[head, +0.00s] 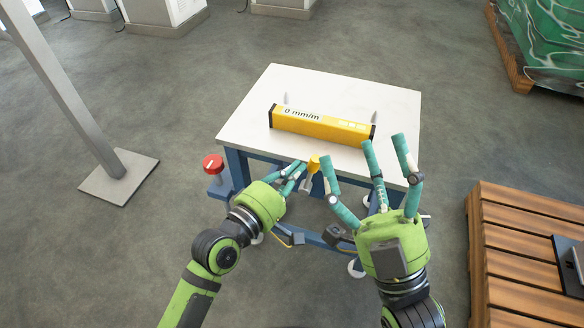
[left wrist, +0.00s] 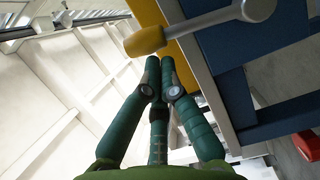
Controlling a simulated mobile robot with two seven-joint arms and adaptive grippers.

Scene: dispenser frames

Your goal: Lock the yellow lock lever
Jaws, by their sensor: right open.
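The yellow lock lever (head: 314,162) is at the front edge of the white-topped blue table (head: 365,95). In the left wrist view its yellow knob (left wrist: 145,41) sits on a grey arm reaching to a round pivot (left wrist: 258,8) at upper right. My left gripper (head: 297,170) is just left of the lever in the head view. Its three fingers are drawn together and hold nothing. In the left wrist view the fingertips (left wrist: 160,66) are close to the knob; contact cannot be told. My right gripper (head: 370,152) is open and empty, right of the lever at the table front.
A yellow level-like bar (head: 320,125) lies on the tabletop between small pegs. A red knob (head: 213,164) projects left of the table. A wooden pallet (head: 525,245) is at right, and a grey post base (head: 120,178) stands at left. Open floor surrounds the table.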

